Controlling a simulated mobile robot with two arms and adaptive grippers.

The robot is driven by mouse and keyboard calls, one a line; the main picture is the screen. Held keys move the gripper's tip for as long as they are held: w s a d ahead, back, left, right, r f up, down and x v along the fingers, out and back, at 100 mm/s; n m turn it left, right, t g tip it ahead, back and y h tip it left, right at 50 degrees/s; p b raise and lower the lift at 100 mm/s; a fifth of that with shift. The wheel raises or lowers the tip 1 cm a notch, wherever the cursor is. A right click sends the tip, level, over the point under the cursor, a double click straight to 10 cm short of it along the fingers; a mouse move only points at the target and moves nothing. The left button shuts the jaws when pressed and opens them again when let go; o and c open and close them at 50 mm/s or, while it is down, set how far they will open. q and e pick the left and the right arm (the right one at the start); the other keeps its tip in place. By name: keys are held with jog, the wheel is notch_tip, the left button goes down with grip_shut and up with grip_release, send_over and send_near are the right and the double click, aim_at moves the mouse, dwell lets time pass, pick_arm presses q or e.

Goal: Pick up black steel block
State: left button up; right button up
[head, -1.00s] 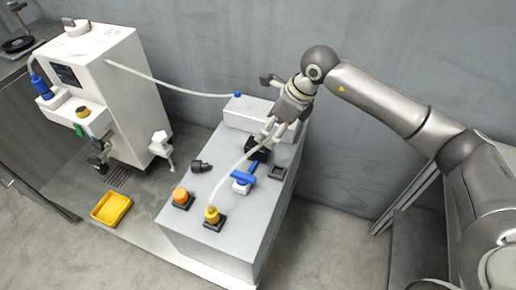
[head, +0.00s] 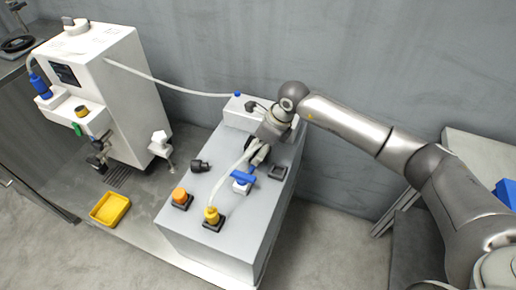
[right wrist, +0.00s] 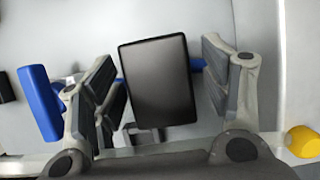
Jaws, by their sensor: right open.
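The black steel block (right wrist: 157,82) shows in the right wrist view as a dark, smooth rectangular face between the two finger pads of my right gripper (right wrist: 157,88). A gap shows on each side of the block, so the fingers are open around it and do not appear to grip it. In the head view my right gripper (head: 258,150) reaches down over the back half of the grey cabinet top and hides most of the block. My left gripper is not in view.
A blue-handled valve (head: 243,177) stands close in front of my right gripper. A white hose runs to a yellow fitting (head: 212,215); an orange knob (head: 180,196) is beside it. A small black square socket (head: 278,172) lies to the right. A white box (head: 240,112) is behind.

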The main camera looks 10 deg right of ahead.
grip_shut()
jog(key=shift+w+r, duration=0.1)
jog(key=shift+r, duration=0.05)
dwell(0.4)
